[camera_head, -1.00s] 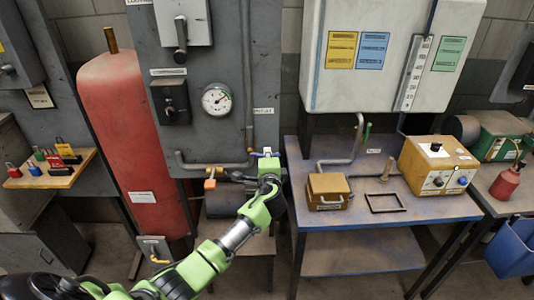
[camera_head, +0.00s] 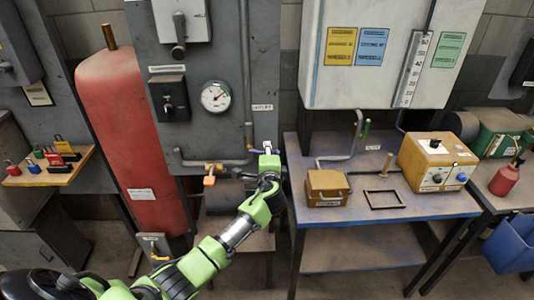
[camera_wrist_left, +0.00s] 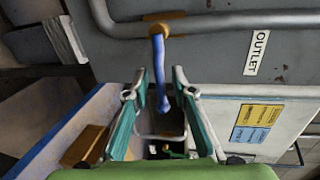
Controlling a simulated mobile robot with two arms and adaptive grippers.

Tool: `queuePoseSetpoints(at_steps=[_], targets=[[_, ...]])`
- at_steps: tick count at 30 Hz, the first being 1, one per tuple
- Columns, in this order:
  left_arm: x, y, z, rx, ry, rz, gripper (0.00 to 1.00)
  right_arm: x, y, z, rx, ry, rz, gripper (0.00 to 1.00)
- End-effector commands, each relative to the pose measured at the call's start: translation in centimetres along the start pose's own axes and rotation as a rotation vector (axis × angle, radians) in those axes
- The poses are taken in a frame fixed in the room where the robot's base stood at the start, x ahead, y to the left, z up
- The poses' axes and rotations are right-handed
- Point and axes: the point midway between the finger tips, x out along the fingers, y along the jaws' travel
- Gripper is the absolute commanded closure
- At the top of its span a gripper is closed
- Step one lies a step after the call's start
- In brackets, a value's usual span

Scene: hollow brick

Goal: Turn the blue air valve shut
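The blue valve handle (camera_wrist_left: 161,75) is a slim lever in the left wrist view. It hangs from a brass fitting (camera_wrist_left: 160,28) on the grey pipe (camera_wrist_left: 230,21) and points across that pipe in this view. My left gripper (camera_wrist_left: 160,78) has its two teal fingers spread, one on each side of the handle, with gaps to both. In the head view, my left gripper (camera_head: 267,165) is at the panel's lower right edge, beside the pipe end, and hides most of the valve. My right gripper is in neither view.
The workbench (camera_head: 335,228) stands close to the right, with an ochre box (camera_head: 327,188) and a control box (camera_head: 437,163) on it. An orange-handled fitting (camera_head: 210,177) is left of my gripper. A red tank (camera_head: 125,135) stands further left.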

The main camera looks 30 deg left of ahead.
Motion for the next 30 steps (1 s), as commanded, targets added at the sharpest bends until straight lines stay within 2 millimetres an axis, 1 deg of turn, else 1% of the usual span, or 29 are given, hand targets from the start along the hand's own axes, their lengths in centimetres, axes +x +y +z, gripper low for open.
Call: queuePoseSetpoints(at_steps=[4,8,18,21,25,30], targets=[[-0.5,0.1,0.0,-0.001,0.001,0.0,0.76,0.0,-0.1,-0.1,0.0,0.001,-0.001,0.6],[-2.1,0.1,-0.1,-0.001,0.002,0.0,0.76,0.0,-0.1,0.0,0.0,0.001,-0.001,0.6],[-8.7,0.1,-0.1,-0.001,0.002,0.001,0.76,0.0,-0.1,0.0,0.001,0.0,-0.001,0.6],[-10.3,0.1,-0.1,0.0,0.002,0.002,0.76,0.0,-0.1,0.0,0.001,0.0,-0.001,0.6],[-11.5,0.1,-0.1,0.0,0.002,0.0,0.76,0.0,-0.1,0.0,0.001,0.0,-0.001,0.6],[-12.0,0.1,0.0,0.001,0.0,0.001,0.76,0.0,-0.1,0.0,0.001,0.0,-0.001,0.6]])
